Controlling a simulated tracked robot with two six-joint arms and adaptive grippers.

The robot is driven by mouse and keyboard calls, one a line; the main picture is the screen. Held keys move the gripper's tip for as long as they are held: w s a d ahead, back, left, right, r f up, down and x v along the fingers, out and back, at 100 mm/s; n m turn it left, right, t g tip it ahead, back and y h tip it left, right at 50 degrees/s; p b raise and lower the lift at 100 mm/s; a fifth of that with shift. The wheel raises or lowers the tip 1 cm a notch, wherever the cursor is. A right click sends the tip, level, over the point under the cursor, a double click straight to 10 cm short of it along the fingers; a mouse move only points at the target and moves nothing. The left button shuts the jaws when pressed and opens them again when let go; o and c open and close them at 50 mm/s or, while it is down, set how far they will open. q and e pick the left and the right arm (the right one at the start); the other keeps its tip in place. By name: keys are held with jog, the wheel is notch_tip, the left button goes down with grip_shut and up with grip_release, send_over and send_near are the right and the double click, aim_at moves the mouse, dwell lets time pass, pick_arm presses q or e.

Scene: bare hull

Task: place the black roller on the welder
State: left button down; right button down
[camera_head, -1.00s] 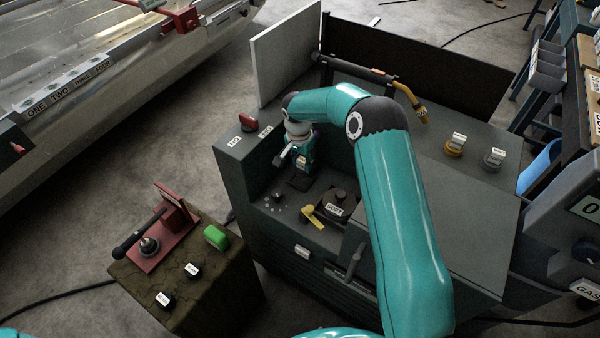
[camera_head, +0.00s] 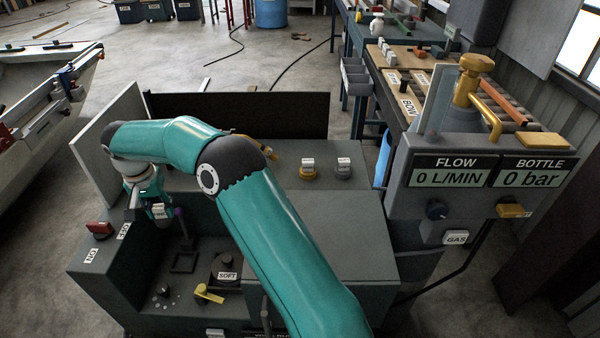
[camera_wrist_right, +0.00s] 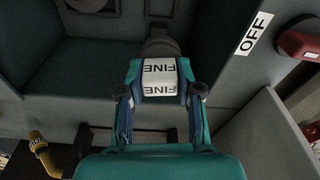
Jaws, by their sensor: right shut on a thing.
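The welder (camera_head: 335,230) is a dark grey cabinet with a lower front ledge. My right gripper (camera_head: 160,213) is over the left part of that ledge, near the OFF label. In the right wrist view my right gripper (camera_wrist_right: 160,95) is shut on a dark roller (camera_wrist_right: 160,47) with a white FINE label, which I take for the black roller. In the head view its label (camera_head: 160,210) shows between the fingers. A dark square frame (camera_head: 184,263) lies on the ledge, just below and right of the gripper. Contact between roller and welder cannot be told. My left gripper is out of view.
A yellow piece (camera_head: 308,172) and a grey piece (camera_head: 343,172), both labelled, stand on the welder top. A red switch (camera_head: 98,229), a SOFT knob (camera_head: 226,273) and a yellow lever (camera_head: 208,294) are on the welder. A gas panel (camera_head: 480,170) stands at right.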

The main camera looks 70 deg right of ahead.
jog(key=shift+s+a+r+n, duration=0.1)
jog(key=shift+s+r+n, duration=0.15)
jog(key=shift+n, duration=0.45)
notch_tip(320, 180, up, 2)
jog(key=n, duration=0.2)
jog(key=shift+w+n, duration=0.1)
jog(key=shift+n, duration=0.3)
jog(key=s+d+r+n+p, duration=0.25)
jog(key=d+r, duration=0.25)
jog(key=d, duration=0.4)
jog(key=s+d+r+n+p, duration=0.1)
jog(key=s+d+r+p, duration=0.1)
jog(key=s+d+r, duration=0.45)
jog(key=s+d+r+m+p, duration=0.1)
jog(key=s+d+r+p, duration=0.1)
jog(key=s+d, duration=0.35)
jog(key=s+d+r+m+p, duration=0.1)
jog(key=s+d+r+p, duration=0.15)
jog(key=d, duration=0.65)
jog(key=m+b, duration=0.1)
jog(key=m, duration=0.2)
send_over(325, 162)
notch_tip(325, 162, down, 5)
jog(key=f, duration=0.8)
jog(key=shift+s+a+f+b, duration=0.1)
jog(key=shift+s+a+b, duration=0.05)
jog(key=shift+a+b, duration=0.2)
notch_tip(325, 162, down, 5)
